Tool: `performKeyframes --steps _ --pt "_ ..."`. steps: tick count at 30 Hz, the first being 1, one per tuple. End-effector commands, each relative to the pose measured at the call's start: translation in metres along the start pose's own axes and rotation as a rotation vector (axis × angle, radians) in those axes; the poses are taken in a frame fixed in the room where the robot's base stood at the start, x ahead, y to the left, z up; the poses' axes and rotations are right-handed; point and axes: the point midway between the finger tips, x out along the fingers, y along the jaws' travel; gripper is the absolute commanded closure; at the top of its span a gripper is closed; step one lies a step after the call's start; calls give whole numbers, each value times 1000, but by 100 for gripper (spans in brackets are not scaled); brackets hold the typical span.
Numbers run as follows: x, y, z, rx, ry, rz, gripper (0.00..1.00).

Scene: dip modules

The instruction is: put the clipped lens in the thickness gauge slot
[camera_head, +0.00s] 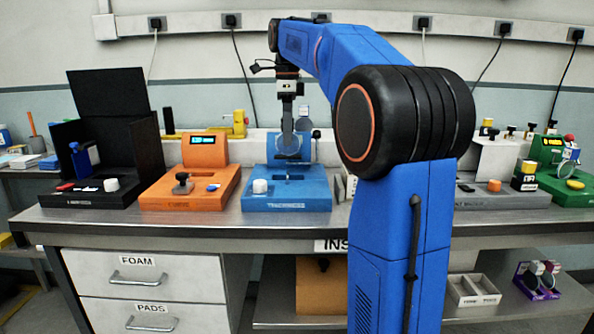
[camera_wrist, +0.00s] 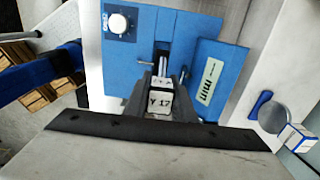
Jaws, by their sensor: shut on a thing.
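The thickness gauge (camera_head: 312,190) is a blue box with a white knob (camera_head: 260,186) and an upright back part. My gripper (camera_head: 287,100) is above it, shut on a white block that is the lens clip (camera_wrist: 161,103), marked "Y 17". The round clear lens (camera_head: 287,144) hangs below the clip in front of the gauge's upright part. In the wrist view the blue gauge (camera_wrist: 138,68) lies beyond my fingers, with a dark slot (camera_wrist: 162,47) and a pin near it. The lens is hidden there, and I cannot tell whether it touches the gauge.
An orange station (camera_head: 205,196) and a black open box (camera_head: 135,150) stand left of the gauge. A green device (camera_head: 575,190) is at the far right. Another round disc (camera_wrist: 273,117) stands close to the gauge's right side. My arm covers the bench right of the gauge.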

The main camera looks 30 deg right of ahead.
Motion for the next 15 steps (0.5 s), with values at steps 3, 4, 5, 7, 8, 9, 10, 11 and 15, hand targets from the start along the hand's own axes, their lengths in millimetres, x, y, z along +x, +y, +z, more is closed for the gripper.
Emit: performKeyframes --steps 3,4,5,7,8,9,10,11,15 --pt "19 1 0 0 0 1 99" --pt "23 1 0 0 0 0 99" --pt "26 1 0 0 0 1 99" --pt "32 0 0 0 0 0 99" --pt "33 0 0 0 0 -1 99" --pt "36 0 0 0 0 -1 99" --pt "38 0 0 0 0 0 99" --pt "42 0 0 0 0 1 99" --pt "61 0 0 0 0 1 99"
